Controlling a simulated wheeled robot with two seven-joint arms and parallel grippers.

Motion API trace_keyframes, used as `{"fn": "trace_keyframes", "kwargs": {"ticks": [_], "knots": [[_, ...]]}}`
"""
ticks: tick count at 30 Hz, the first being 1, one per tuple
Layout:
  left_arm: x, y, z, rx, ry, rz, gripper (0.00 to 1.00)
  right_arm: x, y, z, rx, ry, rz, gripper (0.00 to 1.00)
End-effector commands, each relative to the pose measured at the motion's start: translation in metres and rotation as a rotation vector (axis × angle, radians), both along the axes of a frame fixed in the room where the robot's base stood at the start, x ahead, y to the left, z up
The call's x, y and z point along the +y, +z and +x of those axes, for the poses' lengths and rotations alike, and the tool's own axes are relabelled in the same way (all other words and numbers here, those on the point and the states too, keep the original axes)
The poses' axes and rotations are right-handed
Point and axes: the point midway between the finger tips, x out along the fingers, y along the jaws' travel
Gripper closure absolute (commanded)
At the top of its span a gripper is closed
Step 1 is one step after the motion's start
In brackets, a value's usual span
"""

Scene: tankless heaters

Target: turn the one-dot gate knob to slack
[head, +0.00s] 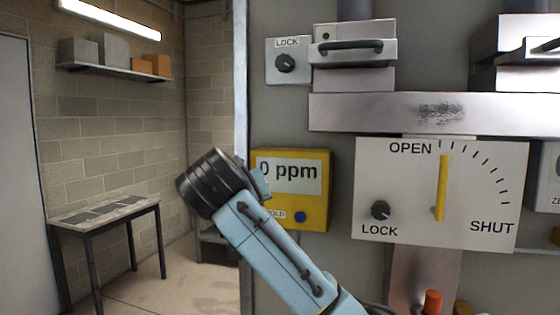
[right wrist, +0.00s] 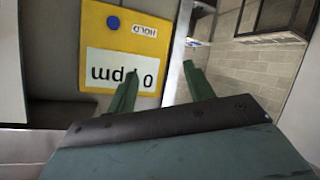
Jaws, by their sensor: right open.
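No one-dot mark or word "slack" can be read in either view. One dark round knob (head: 285,63) sits under a LOCK label at the upper middle of the head view. Another dark knob (head: 380,210) sits above a LOCK label on a plate (head: 480,185). That plate also has an upright yellow lever (head: 442,188) at OPEN and a scale running to SHUT. My right gripper (right wrist: 160,68) is open and empty, its two green fingers apart in front of the yellow gas meter (right wrist: 112,38). My left gripper is out of view.
The yellow meter also shows in the head view (head: 318,215), partly behind my right arm. A metal bar (head: 370,112) crosses the panel above the plate. A small table (head: 140,203) and a shelf (head: 115,70) stand at the left. Open floor lies between table and panel.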

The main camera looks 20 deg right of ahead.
Motion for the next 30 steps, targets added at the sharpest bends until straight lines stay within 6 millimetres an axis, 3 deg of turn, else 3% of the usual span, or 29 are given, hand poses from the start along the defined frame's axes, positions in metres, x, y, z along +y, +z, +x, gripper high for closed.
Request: {"fn": "trace_keyframes", "kwargs": {"ticks": [1, 6, 9, 12, 15, 19, 30], "knots": [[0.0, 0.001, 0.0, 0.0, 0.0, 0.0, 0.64, 0.002, 0.042, -0.004, -0.063, -0.03, -0.017, 0.48], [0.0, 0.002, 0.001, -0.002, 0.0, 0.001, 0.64, 0.004, 0.153, -0.029, -0.239, -0.146, -0.056, 0.48], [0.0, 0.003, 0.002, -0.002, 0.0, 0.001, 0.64, 0.005, 0.203, -0.05, -0.326, -0.206, -0.066, 0.48], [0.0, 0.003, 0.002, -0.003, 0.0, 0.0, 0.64, 0.004, 0.239, -0.068, -0.392, -0.252, -0.069, 0.48], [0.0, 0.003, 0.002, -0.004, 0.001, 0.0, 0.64, 0.003, 0.258, -0.079, -0.43, -0.281, -0.069, 0.48], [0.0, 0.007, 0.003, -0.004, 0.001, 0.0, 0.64, 0.001, 0.269, -0.083, -0.45, -0.295, -0.071, 0.48], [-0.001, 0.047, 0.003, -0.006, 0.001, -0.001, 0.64, -0.016, 0.274, -0.061, -0.452, -0.295, -0.07, 0.48]]}}
